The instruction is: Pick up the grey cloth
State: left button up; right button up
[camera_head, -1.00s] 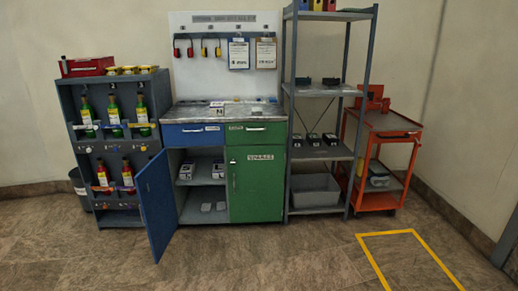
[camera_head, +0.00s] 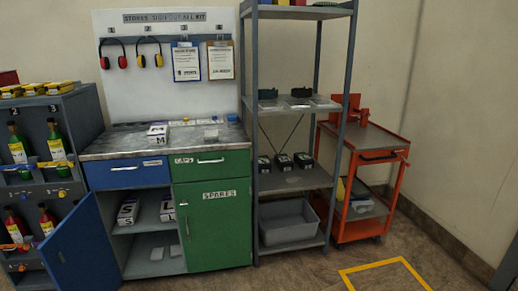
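A grey-blue item (camera_head: 361,206) lies on the lower shelf of the orange cart at the right. It may be the grey cloth, but it is too small and shaded to tell. A small pale grey piece (camera_head: 211,134) lies on the metal worktop, and I cannot tell what it is. Neither of my grippers is in view.
A blue and green cabinet stands in the middle, its blue door (camera_head: 80,250) open toward me. A grey shelf rack (camera_head: 296,180) stands between it and the orange cart (camera_head: 372,155). A bottle rack (camera_head: 62,130) is at the left. The floor by the yellow marking (camera_head: 385,264) is clear.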

aim_at(209, 135)
jog(key=i+z, duration=0.2)
jog(key=i, duration=1.15)
